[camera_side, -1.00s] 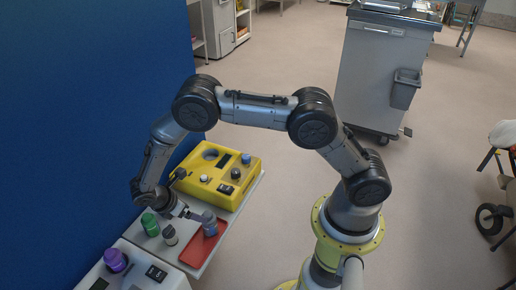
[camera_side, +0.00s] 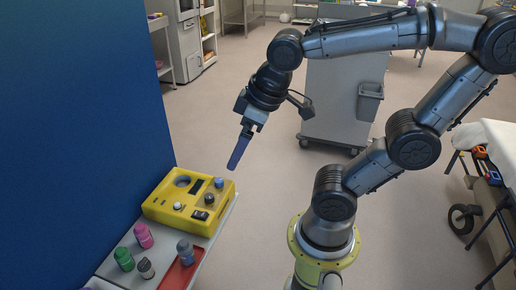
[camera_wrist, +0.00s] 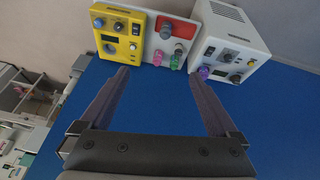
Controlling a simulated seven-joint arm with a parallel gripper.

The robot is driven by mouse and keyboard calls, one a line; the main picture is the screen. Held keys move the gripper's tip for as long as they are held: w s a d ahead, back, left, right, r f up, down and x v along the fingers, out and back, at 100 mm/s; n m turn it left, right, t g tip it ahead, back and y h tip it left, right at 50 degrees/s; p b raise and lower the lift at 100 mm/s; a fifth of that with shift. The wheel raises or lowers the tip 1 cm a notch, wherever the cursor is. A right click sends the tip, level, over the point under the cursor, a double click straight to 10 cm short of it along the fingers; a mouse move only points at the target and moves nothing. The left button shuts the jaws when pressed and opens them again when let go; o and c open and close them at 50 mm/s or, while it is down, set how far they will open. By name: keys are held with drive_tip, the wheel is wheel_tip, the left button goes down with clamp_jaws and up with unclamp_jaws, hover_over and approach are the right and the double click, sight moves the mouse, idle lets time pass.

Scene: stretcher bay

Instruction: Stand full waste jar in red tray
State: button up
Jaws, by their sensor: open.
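The red tray (camera_side: 178,276) lies on the grey shelf, partly cut off by the lower frame edge. A grey-blue jar (camera_side: 186,252) stands upright at the tray and looks to be inside its far part. Pink (camera_side: 143,236), green (camera_side: 124,259) and grey (camera_side: 146,268) jars stand beside the tray. Tray (camera_wrist: 184,27) and jars also show in the wrist view. No readable mark shows which jar is full. My gripper (camera_side: 235,163) is open, empty and raised well clear of the jars. In the wrist view its two fingers (camera_wrist: 160,75) are spread apart.
A yellow device (camera_side: 190,200) with knobs sits behind the tray. A blue wall (camera_side: 80,120) closes the left side. A grey cart (camera_side: 340,100) stands behind on open floor.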

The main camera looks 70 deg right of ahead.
drive_tip(key=s, duration=0.2)
drive_tip(key=s+m+t, duration=0.1)
drive_tip(key=shift+s+a+f, duration=0.1)
drive_tip(key=shift+s+f, duration=0.05)
drive_tip(key=shift+s, duration=0.25)
